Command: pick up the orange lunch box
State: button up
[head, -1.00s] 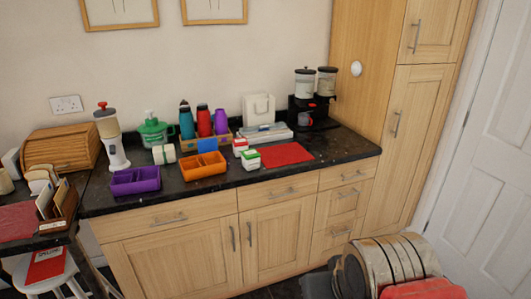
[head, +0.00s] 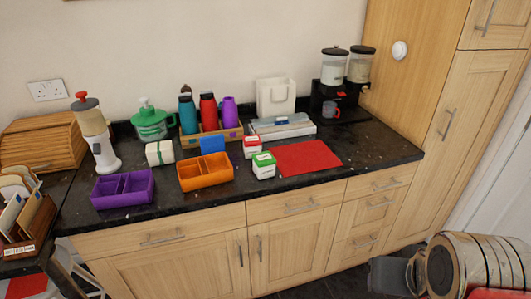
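The orange lunch box (head: 208,182) is an open, divided box standing upright on the dark granite worktop (head: 140,219), near its front edge. A blue block or pack (head: 212,144) stands close behind it. A similar purple divided box (head: 124,201) stands to its left, with a gap between them. My gripper cannot be made out in the head view. Only what looks like part of my own body shows at the lower right, well away from the lunch box.
White-and-green (head: 264,172) and white-and-red (head: 251,153) cartons stand right of the lunch box, beside a red mat (head: 306,157). A white roll or pack (head: 160,153) stands behind left. Bottles (head: 208,112) stand in a wooden tray behind. Cabinets (head: 180,266) lie below the worktop.

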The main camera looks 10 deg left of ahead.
aim_at(195, 174)
jog(key=u, duration=0.35)
jog(key=i, duration=0.9)
jog(key=u, duration=0.6)
